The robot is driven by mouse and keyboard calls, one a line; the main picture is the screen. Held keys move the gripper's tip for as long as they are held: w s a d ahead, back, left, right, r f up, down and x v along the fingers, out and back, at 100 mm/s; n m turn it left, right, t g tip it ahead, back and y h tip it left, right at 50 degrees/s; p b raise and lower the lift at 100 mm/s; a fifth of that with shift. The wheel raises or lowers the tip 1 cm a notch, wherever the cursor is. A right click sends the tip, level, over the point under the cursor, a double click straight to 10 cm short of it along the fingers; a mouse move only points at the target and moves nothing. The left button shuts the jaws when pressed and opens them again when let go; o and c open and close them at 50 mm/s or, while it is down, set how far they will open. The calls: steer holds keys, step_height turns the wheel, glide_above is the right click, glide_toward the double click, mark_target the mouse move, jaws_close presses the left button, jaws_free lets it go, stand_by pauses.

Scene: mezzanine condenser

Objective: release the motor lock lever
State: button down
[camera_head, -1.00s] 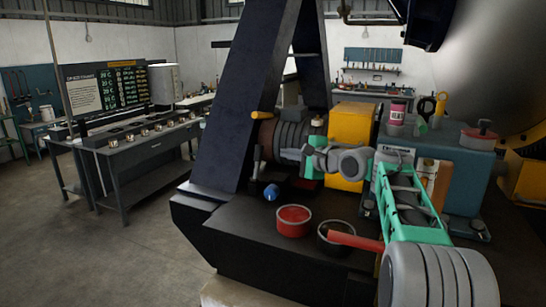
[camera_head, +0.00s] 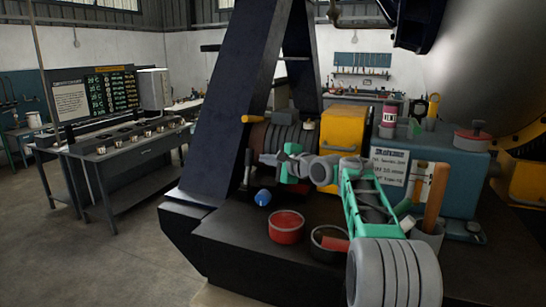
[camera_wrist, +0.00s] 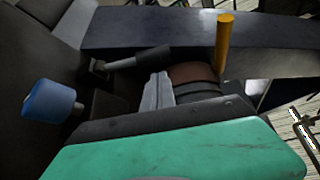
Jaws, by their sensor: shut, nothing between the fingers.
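My gripper (camera_head: 279,160) has green and grey parts and reaches left, low in front of the ribbed motor (camera_head: 287,139). Its grey fingertips (camera_wrist: 158,92) are together and empty. I cannot tell for sure which handle is the motor lock lever. A dark lever with a thick black grip (camera_head: 247,166) stands left of the fingertips; it lies just beyond them in the wrist view (camera_wrist: 140,58), seemingly apart. A yellow-orange handle (camera_head: 254,119) sticks out of the motor's left end, also in the wrist view (camera_wrist: 224,45). A blue knob (camera_head: 263,197) is low at the front.
A red bowl (camera_head: 286,226) and a dark bowl (camera_head: 321,251) stand on the dark bench in front of my arm. A yellow block (camera_head: 342,134) and a blue-grey box (camera_head: 446,168) stand behind it. A dark slanted beam (camera_head: 222,95) rises at the left.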

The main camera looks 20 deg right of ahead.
steer(key=p+x, duration=0.1)
steer(key=x, duration=0.3)
